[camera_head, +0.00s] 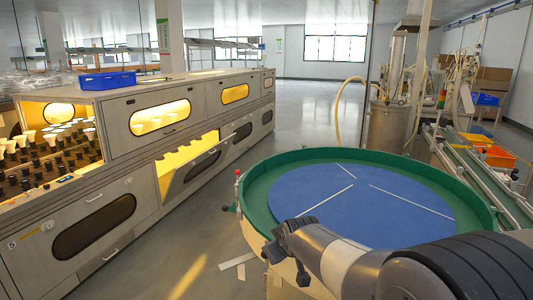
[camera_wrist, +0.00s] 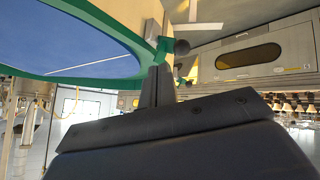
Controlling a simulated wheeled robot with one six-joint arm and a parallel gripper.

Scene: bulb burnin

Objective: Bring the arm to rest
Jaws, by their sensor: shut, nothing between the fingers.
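My arm reaches in from the lower right in the head view, over the near rim of the round table (camera_head: 388,197) with its blue top and green rim. My gripper (camera_head: 283,243) is at the table's near left edge. In the wrist view my gripper (camera_wrist: 156,82) shows as dark fingers that are together, with nothing held. The green table rim (camera_wrist: 108,28) runs close beside the fingers there; I cannot tell whether they touch it.
A long grey cabinet (camera_head: 118,113) with lit windows and an open bay of bulbs stands left. A blue bin (camera_head: 107,80) sits on top of it. A clear grey aisle (camera_head: 240,129) lies between cabinet and table. A conveyor (camera_head: 480,168) and machinery stand right.

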